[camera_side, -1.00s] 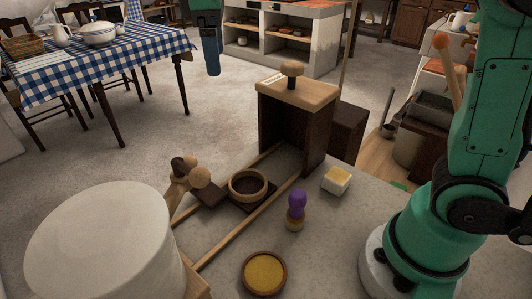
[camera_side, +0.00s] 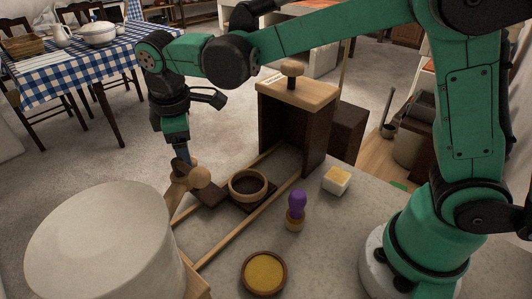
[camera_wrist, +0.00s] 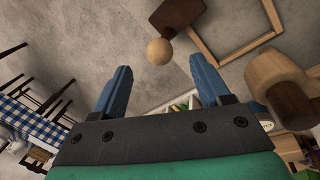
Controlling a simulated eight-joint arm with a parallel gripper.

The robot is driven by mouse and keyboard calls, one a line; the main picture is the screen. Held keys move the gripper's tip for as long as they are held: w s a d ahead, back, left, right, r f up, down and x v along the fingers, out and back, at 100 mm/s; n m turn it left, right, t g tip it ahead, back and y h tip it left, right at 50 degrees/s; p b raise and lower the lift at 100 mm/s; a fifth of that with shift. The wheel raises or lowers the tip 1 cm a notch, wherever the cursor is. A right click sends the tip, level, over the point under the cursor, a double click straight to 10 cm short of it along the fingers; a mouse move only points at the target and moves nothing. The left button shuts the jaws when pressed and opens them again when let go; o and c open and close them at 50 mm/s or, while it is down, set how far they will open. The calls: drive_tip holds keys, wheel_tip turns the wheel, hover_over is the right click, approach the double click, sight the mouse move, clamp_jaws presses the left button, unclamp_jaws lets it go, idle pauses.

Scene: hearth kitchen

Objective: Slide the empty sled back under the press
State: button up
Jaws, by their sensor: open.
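The sled is a dark wooden plate (camera_side: 212,193) between two pale wooden rails (camera_side: 235,229) in the side view. It carries a round wooden ring (camera_side: 248,187) with a dark interior. A pale wooden ball (camera_side: 200,177) is at its left end; a dark block with a ball (camera_wrist: 159,51) shows ahead of the fingers in the wrist view. The press (camera_side: 297,92) is a wooden housing with a knob on top, beyond the sled at the rails' far end. My gripper (camera_wrist: 162,85) is open and empty. In the side view it is close above the ball, partly hiding the wooden post there.
A large white drum (camera_side: 100,240) stands front left. A wooden post (camera_side: 180,188) is beside the ball. The checked table (camera_side: 100,60) is farther back.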

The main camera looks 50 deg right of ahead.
drive_tip(key=shift+w+d+f, duration=0.15)
drive_tip(key=shift+f, duration=0.8)
drive_tip(key=shift+w+d+f, duration=0.1)
drive_tip(key=shift+w+f, duration=0.05)
drive_tip(key=shift+f, duration=0.8)
clamp_jaws()
